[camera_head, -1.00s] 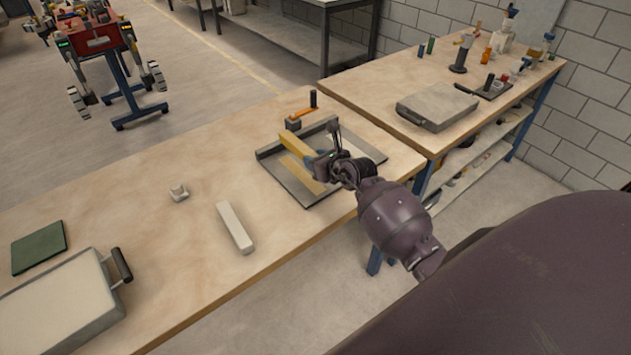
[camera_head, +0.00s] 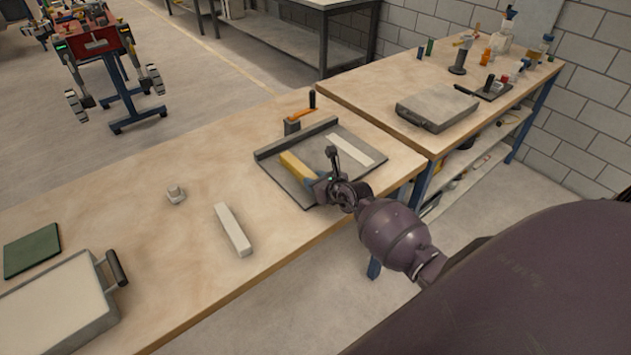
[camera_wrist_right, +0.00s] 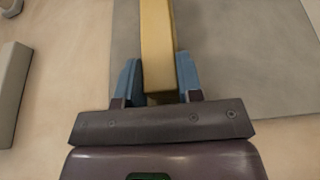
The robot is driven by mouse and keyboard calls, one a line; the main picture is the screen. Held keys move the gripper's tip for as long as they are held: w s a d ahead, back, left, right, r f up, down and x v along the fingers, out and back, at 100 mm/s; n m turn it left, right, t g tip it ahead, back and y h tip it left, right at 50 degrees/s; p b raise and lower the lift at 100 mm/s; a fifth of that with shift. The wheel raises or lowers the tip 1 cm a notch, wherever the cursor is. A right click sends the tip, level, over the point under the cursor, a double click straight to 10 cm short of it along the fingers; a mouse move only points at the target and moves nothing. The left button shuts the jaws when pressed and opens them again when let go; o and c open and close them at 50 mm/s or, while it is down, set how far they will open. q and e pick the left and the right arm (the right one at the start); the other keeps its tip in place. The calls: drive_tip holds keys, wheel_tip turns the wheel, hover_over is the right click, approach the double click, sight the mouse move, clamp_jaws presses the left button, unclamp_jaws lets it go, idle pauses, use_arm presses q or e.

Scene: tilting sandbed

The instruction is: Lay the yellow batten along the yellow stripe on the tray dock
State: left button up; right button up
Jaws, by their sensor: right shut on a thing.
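The yellow batten (camera_head: 297,168) is low over the left part of the grey tray dock (camera_head: 322,152). It covers the place of the yellow stripe, which I cannot see now. My right gripper (camera_head: 318,186) is shut on the batten's near end. In the right wrist view, the batten (camera_wrist_right: 158,45) runs straight out between the two blue fingers (camera_wrist_right: 158,80), with the grey dock surface (camera_wrist_right: 235,60) beneath and beside it. I cannot tell whether the batten touches the dock. My left gripper is not in view.
A white stripe (camera_head: 350,149) on the dock is bare. An orange-handled clamp (camera_head: 296,121) stands behind the dock. A grey case (camera_head: 437,107) lies on the other bench.

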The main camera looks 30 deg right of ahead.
drive_tip(key=shift+f, duration=0.15)
drive_tip(key=o, duration=0.9)
drive_tip(key=shift+o, duration=0.2)
drive_tip(key=shift+r, duration=0.25)
drive_tip(key=p+v, duration=0.1)
drive_tip(key=v, duration=1)
drive_tip(key=shift+s+p, duration=0.4)
drive_tip(key=s+a+r+m+t, duration=0.1)
drive_tip(key=s+a+m+t, duration=0.45)
drive_tip(key=m, duration=1.25)
drive_tip(key=s+a+f+m+g, duration=0.2)
drive_tip(key=s+m, duration=0.4)
drive_tip(key=m, duration=0.3)
drive_tip(key=s+a+f+m+g+h, duration=0.1)
drive_tip(key=s+a+f+m+g, duration=0.2)
drive_tip(key=s+f+m+g, duration=0.2)
drive_tip(key=s+m, duration=0.2)
drive_tip(key=m, duration=0.1)
drive_tip(key=shift+a+f+m, duration=0.35)
drive_tip(key=shift+m, duration=0.05)
